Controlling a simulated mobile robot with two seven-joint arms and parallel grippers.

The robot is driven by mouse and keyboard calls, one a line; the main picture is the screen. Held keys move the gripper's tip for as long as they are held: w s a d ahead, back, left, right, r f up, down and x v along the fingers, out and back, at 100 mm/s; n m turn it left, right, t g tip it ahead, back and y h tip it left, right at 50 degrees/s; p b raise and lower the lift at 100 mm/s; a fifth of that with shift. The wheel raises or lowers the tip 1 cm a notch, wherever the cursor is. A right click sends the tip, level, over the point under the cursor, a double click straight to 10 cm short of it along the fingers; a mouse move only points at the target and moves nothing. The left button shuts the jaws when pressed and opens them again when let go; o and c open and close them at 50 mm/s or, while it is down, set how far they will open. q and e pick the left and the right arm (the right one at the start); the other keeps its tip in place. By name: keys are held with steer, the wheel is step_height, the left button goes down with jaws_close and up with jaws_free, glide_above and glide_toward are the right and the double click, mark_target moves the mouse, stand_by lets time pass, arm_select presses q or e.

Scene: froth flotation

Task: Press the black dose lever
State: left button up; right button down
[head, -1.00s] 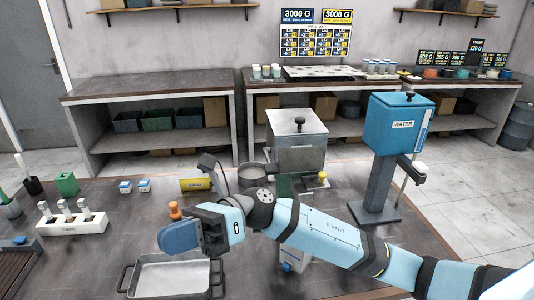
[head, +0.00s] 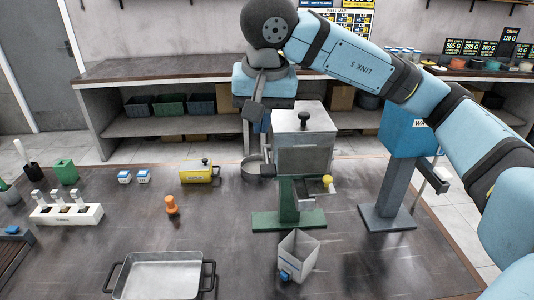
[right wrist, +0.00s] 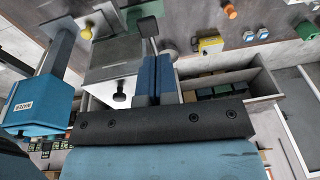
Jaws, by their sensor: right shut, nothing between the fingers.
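I cannot tell for sure which black part is the dose lever. A yellow canister (head: 197,175) on the table carries a small black knob (head: 205,161). A steel box (head: 302,150) on a green stand has a black lid knob (head: 304,119); the knob also shows in the right wrist view (right wrist: 119,98). My right gripper (head: 264,124) points down behind and left of the steel box, its tips partly hidden. In the right wrist view its blue fingers (right wrist: 149,62) are together and empty, beside the box. My left gripper is not in view.
A blue water tank (head: 398,135) on a stand is at right, partly behind my arm. A round pan (head: 254,168) sits left of the steel box. An open metal bin (head: 298,252), a tray (head: 160,278) and an orange piece (head: 172,206) stand in front. The table's front right is clear.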

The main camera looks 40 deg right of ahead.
steer(key=d+r, duration=0.1)
steer(key=d+r+h, duration=0.1)
steer(key=shift+w+d+r+t, duration=0.15)
steer(key=shift+w+d+t, duration=0.2)
steer(key=shift+d+t, duration=0.05)
steer(key=p, duration=0.2)
glide_toward(270, 168)
steer(key=x, duration=0.5)
steer(key=shift+w+f, duration=0.3)
steer(key=shift+w, duration=0.05)
steer(key=shift+f, duration=0.55)
